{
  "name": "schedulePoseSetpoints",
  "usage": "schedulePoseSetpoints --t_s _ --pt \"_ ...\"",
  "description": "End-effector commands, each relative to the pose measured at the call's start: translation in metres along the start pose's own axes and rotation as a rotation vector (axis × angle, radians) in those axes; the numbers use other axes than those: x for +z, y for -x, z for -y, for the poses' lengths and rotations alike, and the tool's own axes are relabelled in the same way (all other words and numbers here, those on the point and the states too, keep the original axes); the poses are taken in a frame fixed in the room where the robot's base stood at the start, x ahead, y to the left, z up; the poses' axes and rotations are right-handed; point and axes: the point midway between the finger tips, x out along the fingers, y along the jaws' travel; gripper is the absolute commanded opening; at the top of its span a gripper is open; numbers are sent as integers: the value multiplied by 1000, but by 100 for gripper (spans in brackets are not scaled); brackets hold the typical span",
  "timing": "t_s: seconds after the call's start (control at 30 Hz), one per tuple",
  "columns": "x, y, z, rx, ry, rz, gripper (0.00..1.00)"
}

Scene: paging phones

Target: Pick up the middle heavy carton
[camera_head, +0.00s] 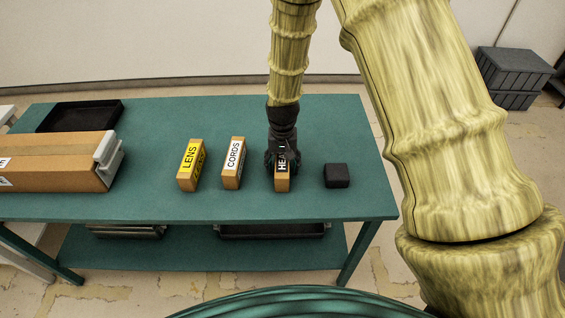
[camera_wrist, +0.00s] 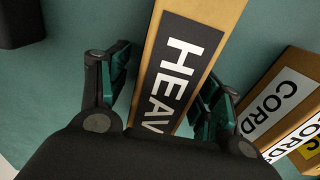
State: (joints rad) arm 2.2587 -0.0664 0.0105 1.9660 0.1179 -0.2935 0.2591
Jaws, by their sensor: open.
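The heavy carton (camera_head: 282,180) is a small tan box with a black label that reads "HEA" in the head view.
A black block (camera_head: 337,176) stands right of the heavy carton. The CORDS carton also shows close by in the wrist view (camera_wrist: 285,100). A long cardboard box (camera_head: 60,150) and a black tray (camera_head: 80,115) occupy the left of the green table (camera_head: 340,120).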

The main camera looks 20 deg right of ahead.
Motion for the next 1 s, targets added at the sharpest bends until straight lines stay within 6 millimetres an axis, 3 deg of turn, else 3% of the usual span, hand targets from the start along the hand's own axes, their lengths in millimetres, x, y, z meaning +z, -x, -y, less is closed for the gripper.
schedulePoseSetpoints --t_s 0.37,0.7,1.0 --pt "0 -5 0 0 0 0 62" --pt "0 -5 0 0 0 0 1" --pt "-1 -4 0 0 0 -1 0"
